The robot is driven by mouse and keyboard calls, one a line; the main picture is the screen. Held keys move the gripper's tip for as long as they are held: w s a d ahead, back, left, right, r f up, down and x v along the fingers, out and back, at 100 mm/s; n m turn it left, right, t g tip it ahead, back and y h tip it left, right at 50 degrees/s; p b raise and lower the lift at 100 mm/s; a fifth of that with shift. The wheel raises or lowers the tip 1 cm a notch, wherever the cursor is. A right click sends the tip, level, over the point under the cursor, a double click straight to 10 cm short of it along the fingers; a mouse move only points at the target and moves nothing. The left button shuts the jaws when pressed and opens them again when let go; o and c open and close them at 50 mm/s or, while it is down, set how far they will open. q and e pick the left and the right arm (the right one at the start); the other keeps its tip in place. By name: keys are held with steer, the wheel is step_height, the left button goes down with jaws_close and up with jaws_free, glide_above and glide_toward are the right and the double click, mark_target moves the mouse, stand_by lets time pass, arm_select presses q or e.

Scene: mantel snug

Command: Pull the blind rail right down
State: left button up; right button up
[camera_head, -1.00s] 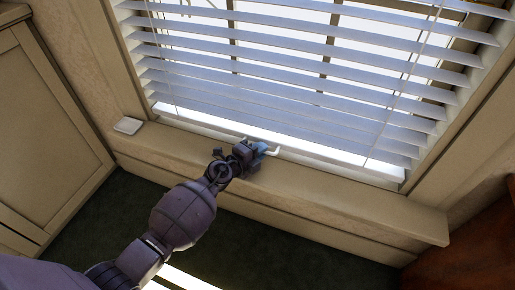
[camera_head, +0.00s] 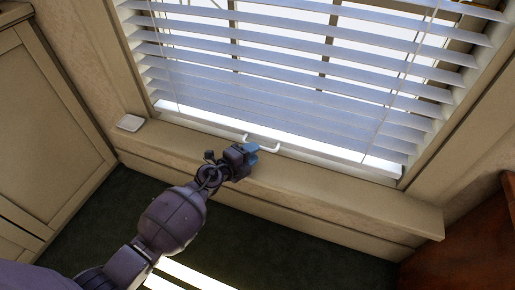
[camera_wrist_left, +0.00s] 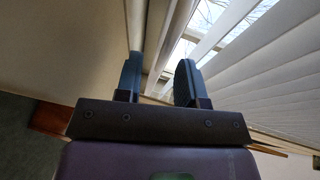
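The white slatted blind (camera_head: 290,85) hangs across the window. Its pale bottom rail (camera_head: 330,163) is low, close along the window sill (camera_head: 330,200); whether it touches the sill I cannot tell. A white handle (camera_head: 263,146) sticks out from the rail's middle. My left gripper (camera_head: 250,152), with blue fingers, is just in front of and below the handle, apparently apart from it. In the left wrist view the two fingers (camera_wrist_left: 158,82) are spread with nothing held between them, and the slats are to the right. My right gripper is not in view.
A small white square object (camera_head: 129,123) lies at the sill's left end. A beige panelled cabinet (camera_head: 45,130) stands at the left, and a red-brown wooden piece (camera_head: 475,245) at the lower right. Dark floor is clear below the sill.

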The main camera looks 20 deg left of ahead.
arm_select(q)
steer(key=p+v, duration=0.1)
steer(key=v, duration=0.6)
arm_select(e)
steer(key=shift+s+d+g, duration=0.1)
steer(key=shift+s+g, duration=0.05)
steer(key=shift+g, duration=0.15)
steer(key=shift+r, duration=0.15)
